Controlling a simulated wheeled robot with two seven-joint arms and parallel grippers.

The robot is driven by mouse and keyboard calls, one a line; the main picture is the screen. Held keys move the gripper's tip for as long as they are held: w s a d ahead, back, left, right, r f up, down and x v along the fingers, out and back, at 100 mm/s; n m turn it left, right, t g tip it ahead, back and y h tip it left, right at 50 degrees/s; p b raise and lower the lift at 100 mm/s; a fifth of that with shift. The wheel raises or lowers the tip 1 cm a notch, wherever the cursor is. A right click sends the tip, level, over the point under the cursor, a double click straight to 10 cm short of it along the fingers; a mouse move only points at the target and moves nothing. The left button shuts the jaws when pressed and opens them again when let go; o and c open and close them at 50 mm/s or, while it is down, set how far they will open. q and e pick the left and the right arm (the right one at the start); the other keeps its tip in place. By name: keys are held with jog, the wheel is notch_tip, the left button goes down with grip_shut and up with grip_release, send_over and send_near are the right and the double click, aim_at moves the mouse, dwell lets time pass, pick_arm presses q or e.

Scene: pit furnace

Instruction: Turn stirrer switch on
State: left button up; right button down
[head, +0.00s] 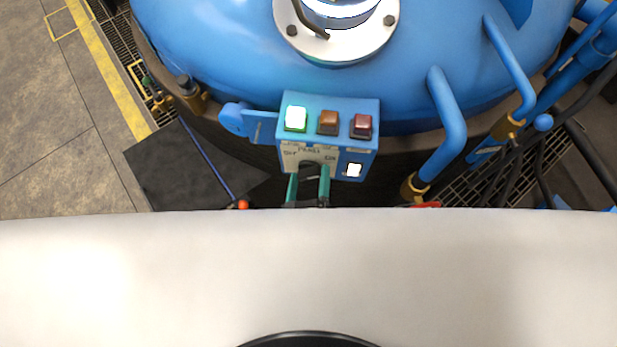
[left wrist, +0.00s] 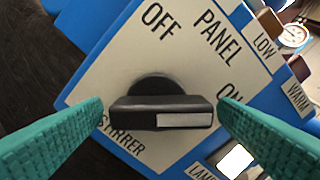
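The black stirrer switch (left wrist: 135,115) sits on the pale label plate (left wrist: 90,75) marked OFF, ON, PANEL and STIRRER. In the left wrist view, its bar lies level and its white-marked end points right, toward the ON word. My left gripper (left wrist: 160,108) is open around the bar, one teal finger near each end, with a narrow gap seeming to remain each side. In the head view, the gripper (head: 308,182) reaches up to the lower part of the blue panel box (head: 290,161), partly covering the switch. My right gripper is not in view.
The box's top has a lit green button (head: 296,118), a brown button (head: 328,122) and a dark red button (head: 361,126). A lit white lamp (head: 353,170) is right of the switch. A blue vessel (head: 220,50) stands behind; blue pipes (head: 447,120) run at right.

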pick_arm(q)
jog(key=s+a+b, duration=0.1)
jog(key=s+b, duration=0.2)
jog(key=s, duration=0.9)
jog(key=shift+a, duration=0.35)
jog(key=shift+w, duration=0.1)
jog(key=s+a+f+m+g+h, duration=0.1)
jog(key=s+a+f+m+g, duration=0.2)
jog(key=f, duration=1)
jog(key=a+f+m+g+h, duration=0.1)
jog(key=a+f+m+g, duration=0.35)
jog(key=f, duration=0.75)
jog(key=s+a+f+m+g+y, duration=0.2)
jog(key=s+a+f+g+y, duration=0.2)
jog(key=s+a+f+g, duration=0.5)
jog(key=s+a+f, duration=0.2)
jog(key=a+f, duration=0.2)
jog(key=a, duration=0.1)
jog(key=shift+s+a+f+y, duration=0.3)
jog(key=shift+s+a+f, duration=0.05)
